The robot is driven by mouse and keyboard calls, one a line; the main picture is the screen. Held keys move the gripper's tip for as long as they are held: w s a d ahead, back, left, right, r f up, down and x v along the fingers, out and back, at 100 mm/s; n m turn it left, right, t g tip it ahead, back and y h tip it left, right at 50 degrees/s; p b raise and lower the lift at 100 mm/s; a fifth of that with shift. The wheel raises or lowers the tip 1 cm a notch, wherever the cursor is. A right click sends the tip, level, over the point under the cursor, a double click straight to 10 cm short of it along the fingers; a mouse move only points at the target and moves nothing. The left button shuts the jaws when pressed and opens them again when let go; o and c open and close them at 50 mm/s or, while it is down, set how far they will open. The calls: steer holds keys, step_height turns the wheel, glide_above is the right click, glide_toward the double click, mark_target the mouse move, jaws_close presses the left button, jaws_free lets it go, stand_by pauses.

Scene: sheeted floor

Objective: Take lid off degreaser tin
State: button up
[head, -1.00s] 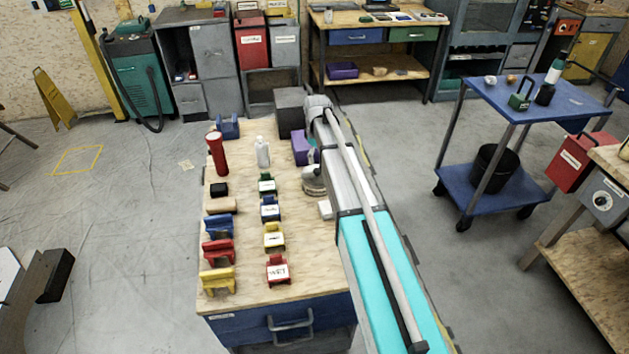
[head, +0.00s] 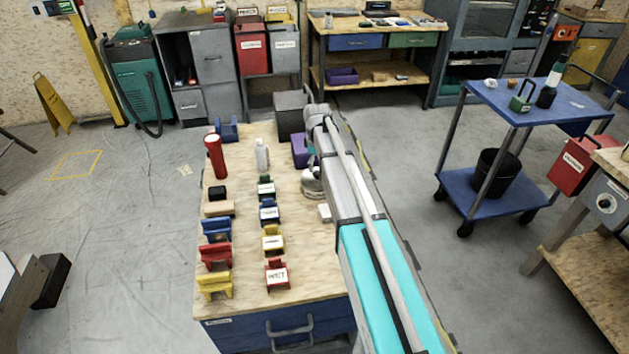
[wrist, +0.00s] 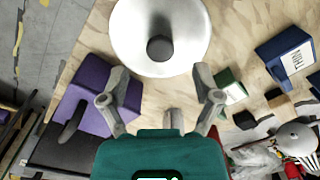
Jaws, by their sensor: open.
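A round silver lid (wrist: 135,28) with a dark knob (wrist: 160,48) fills the top middle of the wrist view. In the head view, the silver tin (head: 312,187) stands on the wooden bench top, partly hidden by my arm. My gripper (wrist: 161,72) is open. Its two fingers are spread wide, with the tips near the lower edge of the lid and the knob beyond them, between their lines. Nothing is between the fingers. I cannot tell the height of the fingertips over the lid.
A purple box (wrist: 92,95) lies close left of my gripper; a small green block (wrist: 230,86) is close right. A blue holder (wrist: 287,55) is farther right. Red torch (head: 215,157), white bottle (head: 262,155) and several coloured holders stand on the bench's left side.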

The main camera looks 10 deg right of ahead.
mark_target(317, 172)
steer(key=shift+f+b, duration=1.9)
steer(key=shift+f, duration=0.3)
steer(key=c, duration=1.1)
